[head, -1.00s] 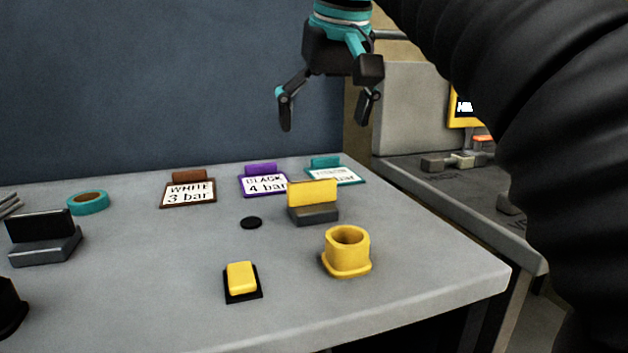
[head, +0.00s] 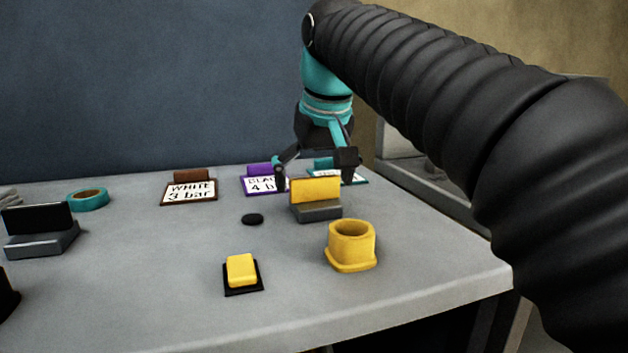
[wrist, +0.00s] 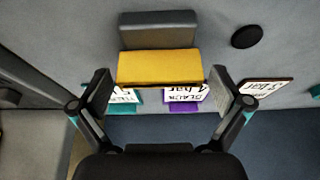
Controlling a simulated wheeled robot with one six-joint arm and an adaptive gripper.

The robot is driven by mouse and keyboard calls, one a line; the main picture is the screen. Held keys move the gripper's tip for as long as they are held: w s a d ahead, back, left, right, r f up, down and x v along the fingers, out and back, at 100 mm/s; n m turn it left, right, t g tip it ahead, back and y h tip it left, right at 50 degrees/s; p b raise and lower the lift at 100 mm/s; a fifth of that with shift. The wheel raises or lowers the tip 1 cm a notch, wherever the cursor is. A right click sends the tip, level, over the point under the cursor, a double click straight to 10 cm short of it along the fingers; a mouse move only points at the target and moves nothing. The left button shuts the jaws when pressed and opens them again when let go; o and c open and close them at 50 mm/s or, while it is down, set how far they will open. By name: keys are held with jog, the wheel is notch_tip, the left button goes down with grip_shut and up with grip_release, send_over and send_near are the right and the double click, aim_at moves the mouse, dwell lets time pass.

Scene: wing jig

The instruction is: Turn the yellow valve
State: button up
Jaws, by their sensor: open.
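An upright yellow plate (head: 315,190) on a dark grey base (head: 316,212) stands at the middle right of the bench; I take it for the yellow valve. The yellow plate also shows in the wrist view (wrist: 160,68), across the gap between the fingertips. My gripper (head: 316,174) points down just behind and above it, with its fingers spread to either side. In the wrist view my gripper (wrist: 160,82) is open and empty. I cannot tell whether a finger touches the plate.
Purple (head: 262,183), teal (head: 352,176) and brown (head: 188,191) label cards stand at the back. A yellow cup (head: 351,254), yellow button (head: 241,270) and black disc (head: 252,219) are nearer. A black plate on a base (head: 38,220) and teal ring (head: 88,199) are at left.

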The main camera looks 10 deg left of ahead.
jog(key=c, duration=1)
jog(key=n+g+y+p, duration=0.1)
jog(key=n+p, duration=0.1)
jog(key=n, duration=0.1)
jog(key=shift+d+r+n+p, duration=0.1)
jog(key=shift+r+n+p, duration=0.05)
jog(key=shift+n+p, duration=0.25)
jog(key=n+g+y, duration=0.1)
jog(key=n, duration=0.3)
jog(key=shift+n+p, duration=0.3)
jog(key=n+g, duration=0.1)
jog(key=n, duration=0.1)
jog(key=n+g, duration=0.1)
jog(key=n, duration=0.1)
jog(key=shift+w+n+y, duration=0.1)
jog(key=shift+n+y, duration=0.2)
jog(key=shift+n+g, duration=1)
jog(key=shift+n, duration=1.5)
